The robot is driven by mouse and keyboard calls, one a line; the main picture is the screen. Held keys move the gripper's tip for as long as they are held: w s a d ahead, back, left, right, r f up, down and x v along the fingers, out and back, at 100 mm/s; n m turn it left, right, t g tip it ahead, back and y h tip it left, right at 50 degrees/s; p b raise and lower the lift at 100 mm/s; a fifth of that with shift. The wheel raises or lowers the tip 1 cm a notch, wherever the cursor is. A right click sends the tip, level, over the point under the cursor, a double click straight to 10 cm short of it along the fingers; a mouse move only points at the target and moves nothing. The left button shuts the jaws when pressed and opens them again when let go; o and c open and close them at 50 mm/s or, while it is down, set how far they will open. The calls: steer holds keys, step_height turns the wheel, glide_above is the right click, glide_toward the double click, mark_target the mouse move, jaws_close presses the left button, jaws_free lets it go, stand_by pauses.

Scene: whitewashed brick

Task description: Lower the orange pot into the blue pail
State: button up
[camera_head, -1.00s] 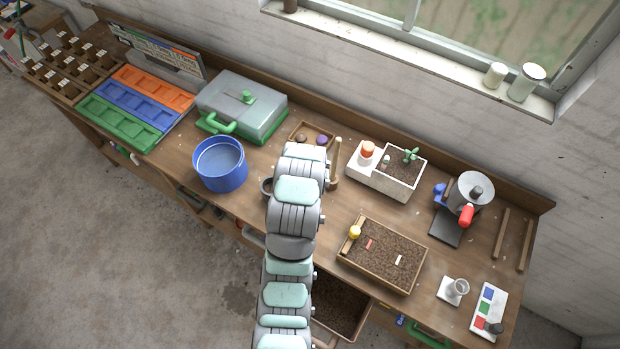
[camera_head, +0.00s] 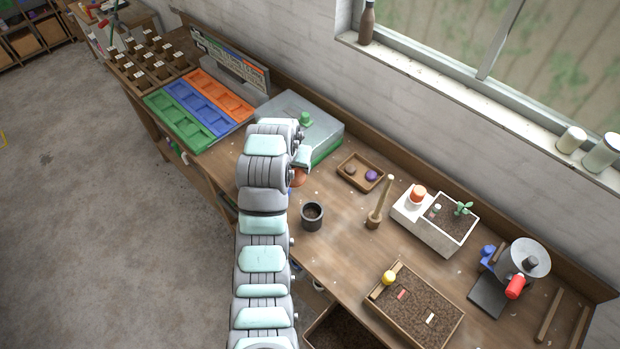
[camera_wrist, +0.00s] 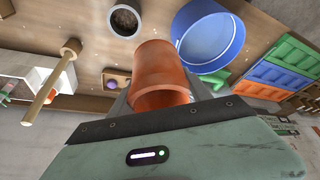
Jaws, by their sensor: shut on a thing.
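In the head view only a small part of the pot (camera_head: 299,178) shows beside my arm, with the gripper (camera_head: 301,160) mostly hidden. The blue pail (camera_wrist: 208,38) is open, looks empty, and appears just right of the pot in the wrist view. In the head view my arm hides nearly all of the pail. The pot looks outside the pail; the gap between them is unclear.
A grey toolbox (camera_head: 318,128) with green trim stands behind my gripper. A dark cup (camera_head: 312,215) and an upright wooden dibber (camera_head: 379,205) stand to the right. A small wooden tray (camera_head: 360,172) and coloured seed trays (camera_head: 205,105) are nearby. Bare bench lies around the cup.

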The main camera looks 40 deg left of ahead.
steer(key=a+f+b, duration=0.2)
steer(key=a+b, duration=0.3)
steer(key=a, duration=0.2)
steer(key=w+a+f+b, duration=0.1)
steer(key=a+f+b, duration=0.2)
steer(key=a+b, duration=0.2)
steer(key=a, duration=0.2)
steer(key=shift+a+f+b, duration=0.15)
steer(key=shift+a+b, duration=0.15)
steer(key=shift+b, duration=0.05)
steer(key=shift+w, duration=0.1)
steer(key=shift+w+a+f+b, duration=0.1)
steer(key=shift+w+f+b, duration=0.05)
steer(key=shift+b, duration=0.6)
steer(key=shift+w+b, duration=0.2)
steer(key=shift+b, duration=0.25)
steer(key=shift+f+b, duration=3.95)
steer(key=shift+f, duration=1.25)
steer(key=shift+f+b, duration=1.7)
steer(key=shift+f, duration=0.2)
